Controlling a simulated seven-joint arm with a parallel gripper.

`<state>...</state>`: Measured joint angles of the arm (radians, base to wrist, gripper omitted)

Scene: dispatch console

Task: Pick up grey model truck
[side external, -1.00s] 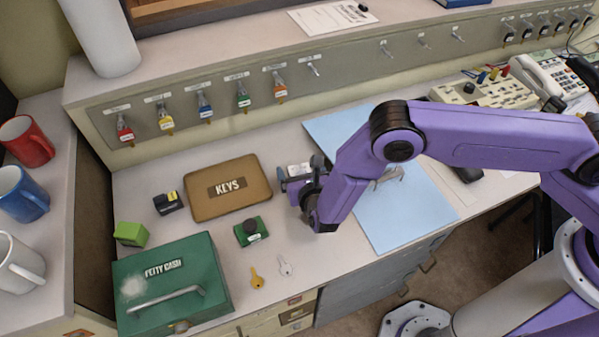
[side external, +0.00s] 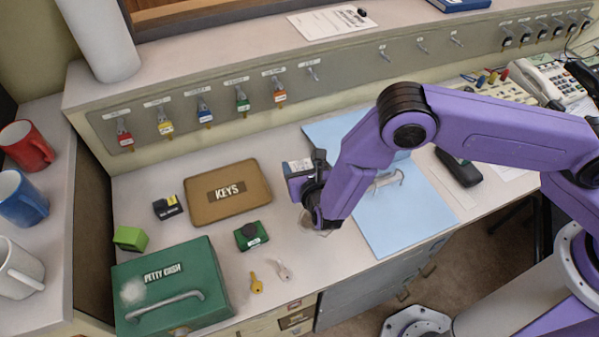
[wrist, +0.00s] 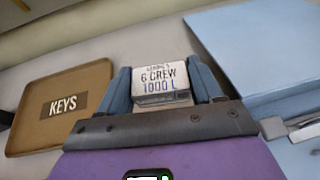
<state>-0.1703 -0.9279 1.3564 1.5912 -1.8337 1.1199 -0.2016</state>
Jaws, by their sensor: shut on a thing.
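A small grey block-shaped thing with a white label reading "6 CREW 1000 L", which I take for the grey model truck (wrist: 165,82), sits between my two blue-grey fingers in the wrist view. My gripper (side external: 306,172) is shut on it, one finger at each side. In the side external view, the truck (side external: 297,166) shows only in part, its light top visible beside my purple wrist. My gripper hides its lower part there, and I cannot tell how far it is above the desk.
A brown KEYS tray (side external: 228,211) lies to the left. A blue folder (side external: 405,215) with a metal clip is at right. A green vehicle-like thing (side external: 250,235), two loose keys (side external: 256,283) and a green PETTY CASH box (side external: 208,262) stand nearer the front left.

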